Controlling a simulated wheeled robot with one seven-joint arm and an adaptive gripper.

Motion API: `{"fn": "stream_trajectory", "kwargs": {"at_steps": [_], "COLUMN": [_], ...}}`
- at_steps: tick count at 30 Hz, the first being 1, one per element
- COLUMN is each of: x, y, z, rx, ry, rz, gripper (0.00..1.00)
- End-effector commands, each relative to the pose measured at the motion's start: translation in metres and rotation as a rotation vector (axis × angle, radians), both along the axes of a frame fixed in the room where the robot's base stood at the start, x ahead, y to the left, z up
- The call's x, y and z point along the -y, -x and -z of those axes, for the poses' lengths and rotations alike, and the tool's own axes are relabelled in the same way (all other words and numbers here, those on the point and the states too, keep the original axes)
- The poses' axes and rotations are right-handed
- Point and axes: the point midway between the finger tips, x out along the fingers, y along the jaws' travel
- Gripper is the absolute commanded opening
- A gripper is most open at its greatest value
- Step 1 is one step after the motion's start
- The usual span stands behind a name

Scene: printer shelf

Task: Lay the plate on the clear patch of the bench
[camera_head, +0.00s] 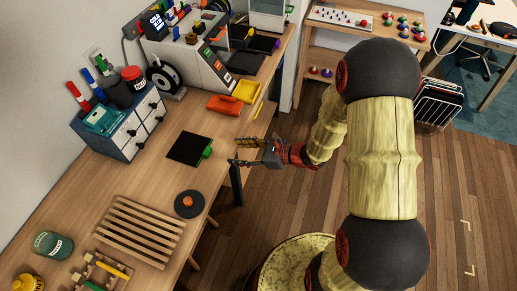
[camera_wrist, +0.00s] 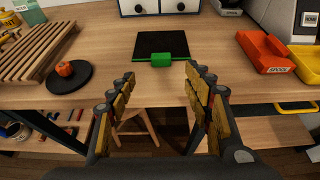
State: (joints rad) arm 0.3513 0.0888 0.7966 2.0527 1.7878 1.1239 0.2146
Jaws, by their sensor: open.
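The plate is a flat black square (camera_head: 185,148) with a green grip block (camera_head: 207,152) on its front edge. It lies flat on the wooden bench (camera_head: 160,190); in the wrist view the plate (camera_wrist: 167,42) is at the top middle. My gripper (camera_head: 236,151) is at the bench's front edge, facing the green block. Its fingers are spread and empty. In the wrist view the green block (camera_wrist: 161,60) appears just beyond and between the fingertips, apart from them. Bare wood surrounds the plate on the bench.
Orange (camera_head: 224,104) and yellow (camera_head: 246,91) trays sit right, before the printer (camera_head: 190,60).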

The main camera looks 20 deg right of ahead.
Motion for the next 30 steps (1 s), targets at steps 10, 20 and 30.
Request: {"fn": "stream_trajectory", "kwargs": {"at_steps": [10, 20, 30], "x": [-0.053, -0.005, 0.072], "y": [0.074, 0.179, 0.207], "z": [-0.104, -0.182, -0.248], "rx": [0.315, 0.715, 0.868], "ry": [0.37, 1.118, 1.724], "rz": [-0.581, -1.275, -1.582], "gripper": [0.51, 0.51, 0.51]}}
